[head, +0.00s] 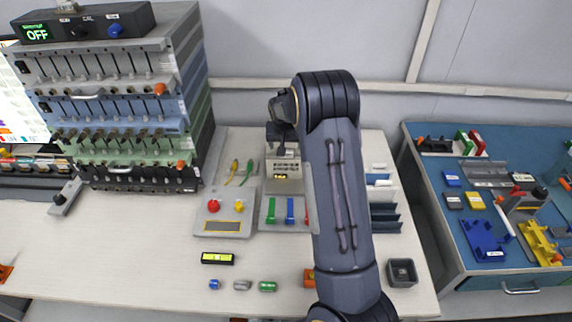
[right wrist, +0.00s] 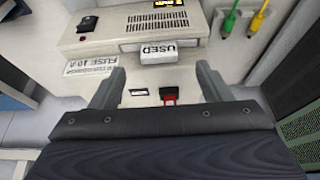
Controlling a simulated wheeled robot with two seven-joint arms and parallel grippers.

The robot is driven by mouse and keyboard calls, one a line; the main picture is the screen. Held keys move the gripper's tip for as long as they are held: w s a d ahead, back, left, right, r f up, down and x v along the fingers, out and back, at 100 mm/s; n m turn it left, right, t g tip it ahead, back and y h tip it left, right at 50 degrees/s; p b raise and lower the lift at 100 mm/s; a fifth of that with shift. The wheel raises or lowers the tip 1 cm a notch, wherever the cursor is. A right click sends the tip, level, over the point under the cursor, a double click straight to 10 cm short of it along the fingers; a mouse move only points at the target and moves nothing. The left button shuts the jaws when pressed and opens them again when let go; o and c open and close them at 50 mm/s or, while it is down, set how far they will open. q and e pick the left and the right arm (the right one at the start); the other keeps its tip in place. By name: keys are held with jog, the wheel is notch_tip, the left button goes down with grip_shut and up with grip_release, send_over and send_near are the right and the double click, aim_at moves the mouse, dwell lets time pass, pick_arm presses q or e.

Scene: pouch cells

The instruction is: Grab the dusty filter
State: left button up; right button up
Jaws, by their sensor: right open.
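A grey instrument box stands near the back of the bench (head: 284,167), partly behind my right arm. In the right wrist view its top (right wrist: 105,30) shows a black switch and vent slots. A small white block marked "USED" (right wrist: 160,54) sticks out at its near edge; it may be the dusty filter, but I cannot see dust on it. My right gripper (right wrist: 157,80) is open and empty, its two fingers on either side of the block's line and just short of it. In the head view the right gripper (head: 279,135) is over the box's back. My left gripper is not in view.
A tall rack (head: 115,100) stands at left. A button panel (head: 225,215), coloured strips (head: 271,211) and small cylinders (head: 267,286) lie on the bench. Green and yellow probes (right wrist: 227,22) lie beside the box. A blue-topped cabinet (head: 490,190) is at right. The front left bench is mostly clear.

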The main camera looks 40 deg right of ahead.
aim_at(286, 159)
jog(key=p+x, duration=0.1)
jog(key=x, duration=0.3)
jog(key=shift+s+f, duration=0.1)
jog(key=shift+s, duration=0.05)
jog(key=c, duration=1.3)
